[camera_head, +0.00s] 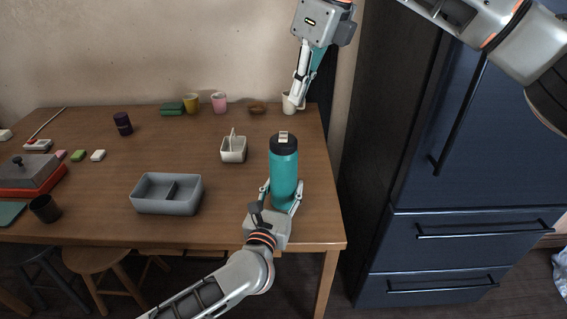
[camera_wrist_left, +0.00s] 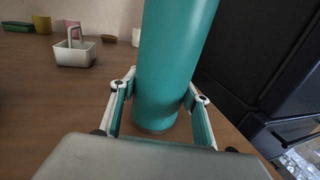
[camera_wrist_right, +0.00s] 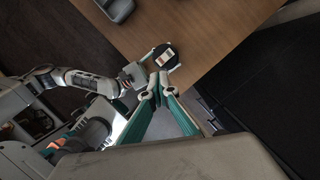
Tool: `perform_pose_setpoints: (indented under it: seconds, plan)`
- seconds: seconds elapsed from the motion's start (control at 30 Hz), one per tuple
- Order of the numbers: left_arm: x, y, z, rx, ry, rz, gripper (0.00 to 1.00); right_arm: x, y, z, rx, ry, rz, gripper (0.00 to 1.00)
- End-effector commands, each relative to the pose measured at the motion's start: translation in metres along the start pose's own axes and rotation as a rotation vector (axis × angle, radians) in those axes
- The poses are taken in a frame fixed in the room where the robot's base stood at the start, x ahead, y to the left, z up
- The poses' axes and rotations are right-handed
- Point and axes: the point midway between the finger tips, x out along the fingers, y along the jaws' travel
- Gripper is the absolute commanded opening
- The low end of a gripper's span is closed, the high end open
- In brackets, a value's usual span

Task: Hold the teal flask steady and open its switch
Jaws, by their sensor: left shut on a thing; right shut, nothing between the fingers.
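The teal flask (camera_head: 284,172) stands upright near the table's front right corner. It has a black lid (camera_head: 278,147) with a pale switch (camera_head: 283,135) on top. My left gripper (camera_head: 281,193) is shut around its lower body, one finger on each side; the flask (camera_wrist_left: 173,60) fills the middle of the left wrist view. My right gripper (camera_head: 298,102) is shut and empty, pointing down, apart from the flask. In the right wrist view the lid (camera_wrist_right: 172,64) and switch (camera_wrist_right: 163,57) show just beyond the closed fingertips (camera_wrist_right: 157,80).
A white caddy (camera_head: 233,155) and a grey divided box (camera_head: 150,203) stand left of the flask. Cups (camera_head: 219,102) and a brown bowl (camera_head: 257,109) line the back. A dark blue fridge (camera_head: 455,180) stands right of the table. The table around the flask is clear.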

Motion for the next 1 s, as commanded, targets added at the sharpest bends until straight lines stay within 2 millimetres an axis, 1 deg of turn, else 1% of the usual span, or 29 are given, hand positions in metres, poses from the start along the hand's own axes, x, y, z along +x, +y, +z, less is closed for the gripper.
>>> perform_pose_setpoints:
  seconds: [0.07,0.17,0.3,0.37,0.5,0.6,0.7,0.83,0.9,1.0]
  plan:
    - [0.000,0.000,0.000,0.000,0.000,0.000,0.12,-0.006,0.007,0.004,-0.126,0.003,-0.045,0.00]
    - [0.000,0.000,0.000,0.000,0.001,0.000,0.12,-0.013,0.016,0.009,-0.360,0.022,-0.121,0.00]
    - [0.000,0.000,0.000,0.000,0.001,0.000,0.12,-0.022,0.030,0.015,-0.750,0.083,-0.238,0.00]
    - [0.000,0.000,0.000,0.000,0.000,0.000,0.12,-0.025,0.036,0.017,-0.918,0.120,-0.282,0.00]
    - [0.000,0.000,0.000,0.000,0.000,0.000,0.12,-0.029,0.049,0.017,-1.302,0.236,-0.368,0.00]
    - [0.000,0.000,0.000,0.000,0.000,0.001,0.12,-0.031,0.057,0.015,-1.556,0.334,-0.409,0.00]
    - [0.000,0.000,0.000,0.000,0.000,0.001,0.12,-0.031,0.063,0.012,-1.772,0.432,-0.430,0.00]
    - [0.000,0.000,0.000,0.000,0.000,0.001,0.12,-0.031,0.067,0.008,-1.975,0.534,-0.438,0.00]
    - [0.000,0.000,0.000,0.000,0.000,0.001,0.12,-0.031,0.068,0.006,-2.045,0.571,-0.437,0.00]
    - [0.000,0.000,0.000,0.000,0.000,0.001,0.12,-0.031,0.069,0.004,-2.102,0.603,-0.435,0.00]
